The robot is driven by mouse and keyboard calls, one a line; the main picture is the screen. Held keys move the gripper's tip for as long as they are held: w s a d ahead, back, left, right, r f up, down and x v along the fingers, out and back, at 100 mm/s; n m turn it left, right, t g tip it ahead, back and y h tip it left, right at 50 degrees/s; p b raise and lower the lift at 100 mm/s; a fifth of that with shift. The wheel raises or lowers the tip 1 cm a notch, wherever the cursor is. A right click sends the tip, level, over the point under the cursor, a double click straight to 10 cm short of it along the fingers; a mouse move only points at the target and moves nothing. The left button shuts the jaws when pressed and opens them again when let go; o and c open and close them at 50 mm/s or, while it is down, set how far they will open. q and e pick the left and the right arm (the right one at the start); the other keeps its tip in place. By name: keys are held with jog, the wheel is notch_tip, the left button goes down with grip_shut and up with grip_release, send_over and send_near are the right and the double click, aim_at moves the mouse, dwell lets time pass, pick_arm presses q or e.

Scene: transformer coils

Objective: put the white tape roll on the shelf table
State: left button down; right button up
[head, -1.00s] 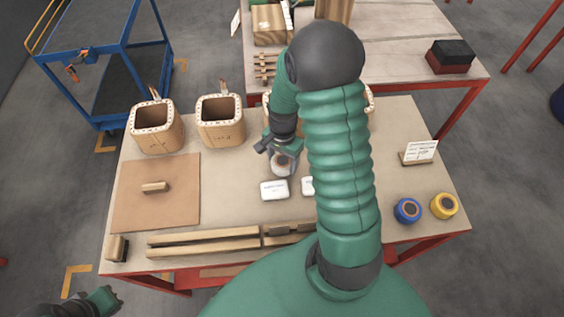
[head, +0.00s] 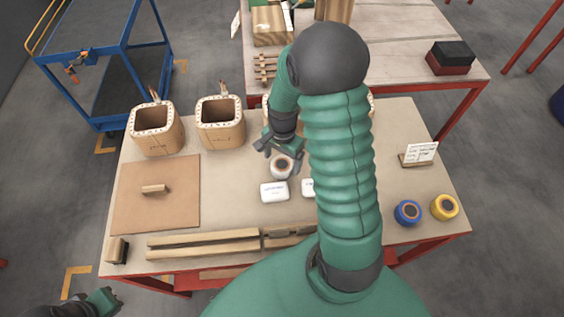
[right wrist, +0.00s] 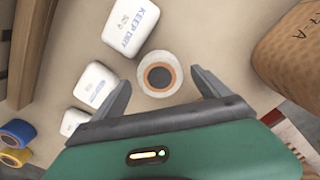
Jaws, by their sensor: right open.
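The white tape roll (head: 282,166) lies flat on the front table (head: 235,185), behind a white box; its orange-brown core faces up. My right gripper (head: 281,151) is open at the roll's far side in the head view. In the right wrist view the roll (right wrist: 160,75) shows between and just beyond the open fingers (right wrist: 160,80), with a gap to each finger; no grip shows. The back table (head: 400,67) stands behind the front one. My left gripper (head: 106,299) is at the bottom left corner, partly cut off, away from the table; its jaws are unclear.
White boxes (head: 274,191) sit close in front of the roll. Wooden coil frames (head: 220,122) line the far edge, one partly hidden by my right arm. Blue (head: 407,212) and yellow (head: 444,206) tape rolls are at the right. A blue cart (head: 110,60) stands back left.

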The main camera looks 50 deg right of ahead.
aim_at(282, 165)
notch_tip(282, 165, up, 10)
jog(key=f, duration=0.1)
jog(key=s+a+n+t, duration=0.2)
jog(key=a+n, duration=1.4)
jog(key=shift+a+t+p, duration=0.3)
jog(key=shift+a+p, duration=0.05)
jog(key=shift+a, duration=0.05)
jog(key=shift+s+a, duration=0.1)
jog(key=shift+a, duration=0.15)
jog(key=shift+d+f, duration=0.1)
jog(key=shift+d, duration=0.05)
